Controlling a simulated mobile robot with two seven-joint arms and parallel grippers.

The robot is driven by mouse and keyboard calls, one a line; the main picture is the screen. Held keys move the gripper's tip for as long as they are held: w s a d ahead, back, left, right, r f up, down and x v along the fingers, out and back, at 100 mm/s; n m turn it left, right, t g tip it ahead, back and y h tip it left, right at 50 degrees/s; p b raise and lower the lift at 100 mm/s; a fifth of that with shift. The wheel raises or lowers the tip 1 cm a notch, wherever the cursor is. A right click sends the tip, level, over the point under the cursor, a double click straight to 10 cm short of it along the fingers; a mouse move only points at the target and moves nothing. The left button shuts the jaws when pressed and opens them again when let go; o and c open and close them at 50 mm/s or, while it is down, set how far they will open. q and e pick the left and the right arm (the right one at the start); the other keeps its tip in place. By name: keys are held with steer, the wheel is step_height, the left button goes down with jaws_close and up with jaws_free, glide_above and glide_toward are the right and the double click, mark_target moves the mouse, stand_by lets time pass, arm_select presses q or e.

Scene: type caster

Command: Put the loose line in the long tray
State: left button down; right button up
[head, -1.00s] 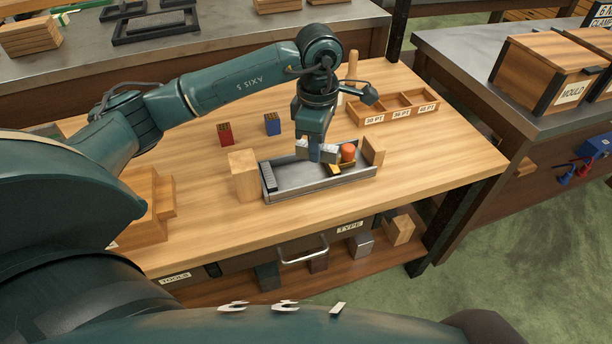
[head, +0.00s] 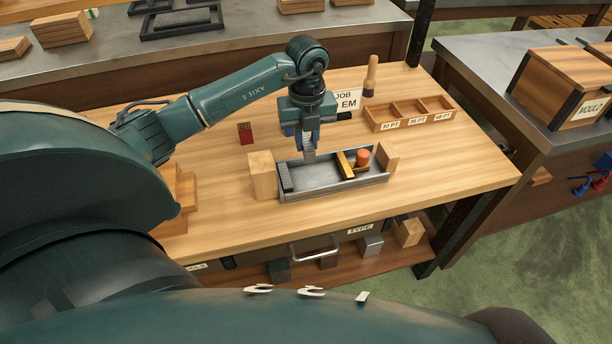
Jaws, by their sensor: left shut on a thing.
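The long tray (head: 335,183) is a low grey metal tray on the wooden bench. A ridged grey line of type (head: 286,178) stands in its left end. My left gripper (head: 309,143) points down over the tray's left-middle part, shut on a ridged, silvery piece that looks like the loose line (head: 309,153). Its lower end is close to the tray floor; I cannot tell whether it touches. A yellow-and-dark bar (head: 346,165) lies across the tray on the right, beside an orange cylinder (head: 362,157). My right gripper is not in view.
Wooden blocks (head: 262,176) and (head: 387,157) stand at the tray's two ends. Behind are a red block (head: 245,133), a job sign (head: 348,98), a wooden-handled tool (head: 370,77) and a three-part labelled box (head: 410,112). The bench right of the tray is clear.

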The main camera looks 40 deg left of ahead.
mark_target(306, 179)
arm_select(q)
steer(key=shift+a+f+n, duration=0.1)
steer(key=shift+f+n, duration=0.15)
steer(key=shift+n, duration=0.05)
step_height(306, 179, down, 9)
steer(key=shift+r, duration=0.15)
steer(key=shift+f, duration=0.4)
steer(key=shift+f, duration=0.1)
steer(key=c, duration=1.3)
jaws_free()
